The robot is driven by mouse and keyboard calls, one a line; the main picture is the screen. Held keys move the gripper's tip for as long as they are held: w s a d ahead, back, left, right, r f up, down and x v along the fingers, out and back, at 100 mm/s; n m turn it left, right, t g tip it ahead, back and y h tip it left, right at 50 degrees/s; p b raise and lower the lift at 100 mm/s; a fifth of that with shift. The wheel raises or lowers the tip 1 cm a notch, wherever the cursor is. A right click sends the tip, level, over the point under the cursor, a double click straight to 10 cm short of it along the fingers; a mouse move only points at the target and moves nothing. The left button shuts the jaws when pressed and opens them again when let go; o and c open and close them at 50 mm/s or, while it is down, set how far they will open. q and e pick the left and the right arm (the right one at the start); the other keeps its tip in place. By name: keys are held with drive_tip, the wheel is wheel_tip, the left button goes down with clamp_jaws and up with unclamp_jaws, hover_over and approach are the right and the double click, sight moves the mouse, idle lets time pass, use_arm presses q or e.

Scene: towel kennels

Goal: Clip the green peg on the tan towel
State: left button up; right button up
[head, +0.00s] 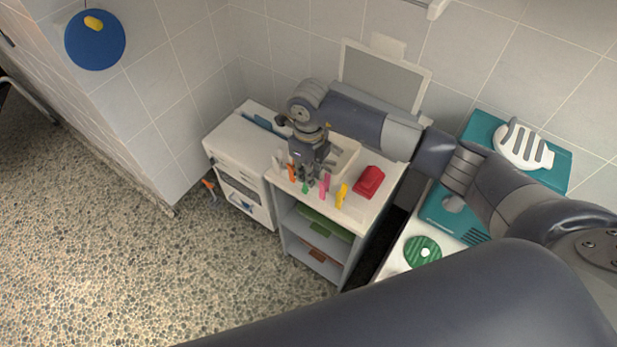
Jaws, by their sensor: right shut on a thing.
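Several pegs stand along the front edge of the white cabinet top (372,203). The green peg (306,188) is at my right gripper (312,184), which points down over the row. The fingers are shut on what appears to be the green peg; the contact is small and partly hidden. An orange peg (291,172) is to the left, and a pink peg (325,183) and a yellow peg (341,195) are to the right. I cannot make out a tan towel. My left gripper is out of view.
A red object (369,181) lies right of the pegs, and a cream tray (350,151) stands behind. Green (325,222) and brown (317,254) items lie on the shelves below. A white drawer unit (232,155) adjoins at left.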

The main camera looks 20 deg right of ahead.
drive_tip(key=shift+r+p, duration=1.25)
drive_tip(key=shift+r, duration=0.65)
drive_tip(key=shift+r+p, duration=1.1)
drive_tip(key=shift+r, duration=0.75)
